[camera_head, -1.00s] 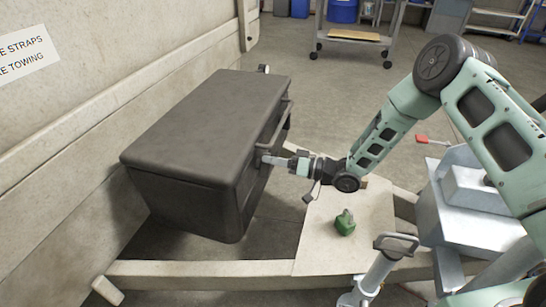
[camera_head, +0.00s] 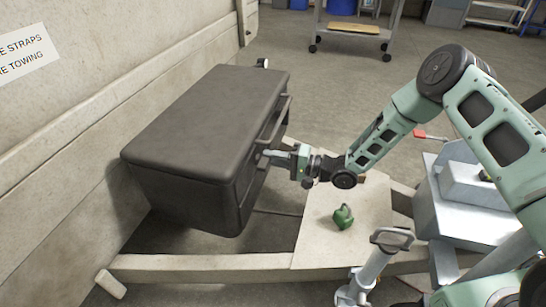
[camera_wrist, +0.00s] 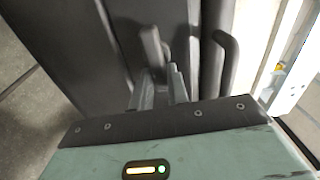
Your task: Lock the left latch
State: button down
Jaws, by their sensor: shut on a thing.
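A dark grey box (camera_head: 200,125) with its lid down stands against the trailer wall. My gripper (camera_head: 267,154) reaches its front face from the right. In the wrist view, the two fingers (camera_wrist: 162,85) sit around a dark upright lever, the left latch (camera_wrist: 151,46), and are shut on it. The fingers hide the latch's lower part. In the head view the latch is too small and covered to make out. Whether it is locked cannot be told.
The box's bar handle (camera_head: 277,118) is close beside my gripper and also shows in the wrist view (camera_wrist: 225,62). A green padlock (camera_head: 343,217) lies on the beige plate (camera_head: 318,240). The trailer beam (camera_head: 200,268) runs in front.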

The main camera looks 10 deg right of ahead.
jog(key=shift+s+f+m, duration=0.1)
jog(key=shift+f+m, duration=0.1)
jog(key=shift+m, duration=0.2)
jog(key=c, duration=1.4)
grip_release()
jog(key=shift+r, duration=0.1)
jog(key=shift+o, duration=0.2)
jog(key=p+v, duration=0.2)
jog(key=v, duration=1.5)
jog(key=shift+d, duration=0.25)
